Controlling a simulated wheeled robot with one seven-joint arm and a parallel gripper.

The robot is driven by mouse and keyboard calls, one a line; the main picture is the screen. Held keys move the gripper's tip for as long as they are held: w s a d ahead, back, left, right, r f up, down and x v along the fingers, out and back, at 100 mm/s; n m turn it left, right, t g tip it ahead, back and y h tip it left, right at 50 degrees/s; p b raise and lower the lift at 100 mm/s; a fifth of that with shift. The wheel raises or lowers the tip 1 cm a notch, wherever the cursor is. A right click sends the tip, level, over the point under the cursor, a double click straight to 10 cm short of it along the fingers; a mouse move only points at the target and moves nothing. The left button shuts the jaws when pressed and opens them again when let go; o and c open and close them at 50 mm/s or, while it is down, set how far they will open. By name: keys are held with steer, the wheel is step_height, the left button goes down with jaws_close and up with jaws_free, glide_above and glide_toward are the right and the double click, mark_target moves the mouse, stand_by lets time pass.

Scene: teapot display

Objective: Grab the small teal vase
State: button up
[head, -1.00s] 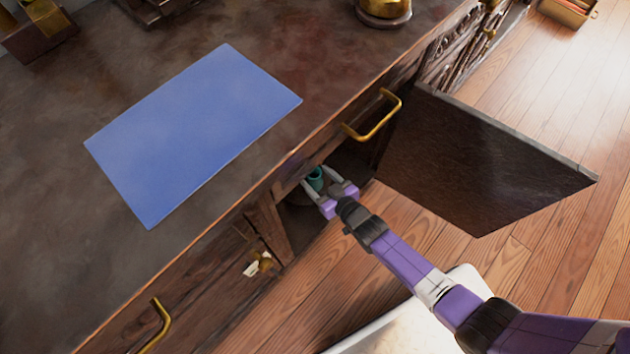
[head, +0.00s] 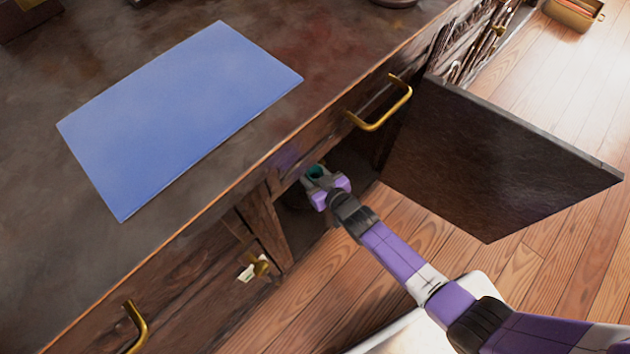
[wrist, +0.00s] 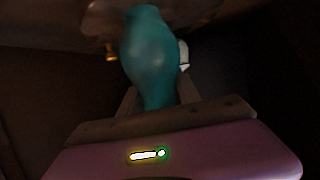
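The small teal vase (wrist: 152,55) fills the upper middle of the wrist view, with a rounded body and a narrower lower part. In the head view only its dark opening and teal rim (head: 316,172) show, inside the open cupboard under the counter. My gripper (head: 319,181) reaches into the cupboard, its fingers around the vase. In the wrist view my gripper (wrist: 157,92) has a finger close on each side of the vase and looks shut on it. The vase hides part of the fingers, and its base is hard to make out.
The open cupboard door (head: 495,160) stands to the right of my arm. The counter edge and a drawer with a brass handle (head: 385,105) are just above the opening. A blue mat (head: 180,115) lies on the counter. The wooden floor (head: 440,245) is clear between cupboard and door.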

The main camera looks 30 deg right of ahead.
jaws_close()
